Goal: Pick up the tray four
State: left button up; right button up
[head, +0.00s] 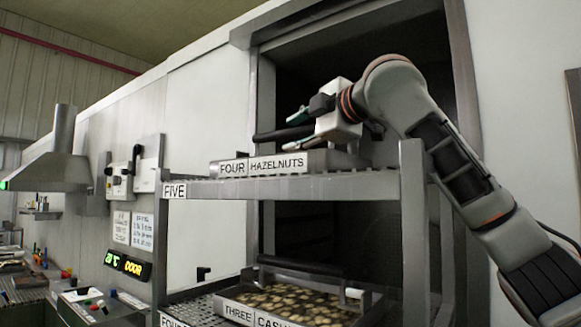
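Tray four (262,164), a grey metal tray labelled "FOUR" and "HAZELNUTS", rests on the upper rack shelf (300,186) marked "FIVE". A dark bar (283,134), which looks like its handle, runs above its back. My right gripper (298,117), with teal fingertips, reaches in from the right and points left, just above that bar in the picture. Whether the fingers touch the bar or are open or shut is unclear. The tray's contents are hidden behind its front wall. My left gripper is not in view.
Tray three (238,312), with brown pieces in it, sits on the shelf below. A rack post (413,230) stands at the right. Behind the rack is a dark oven opening (300,75).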

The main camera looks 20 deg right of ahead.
grip_shut()
jog(key=shift+r, duration=0.15)
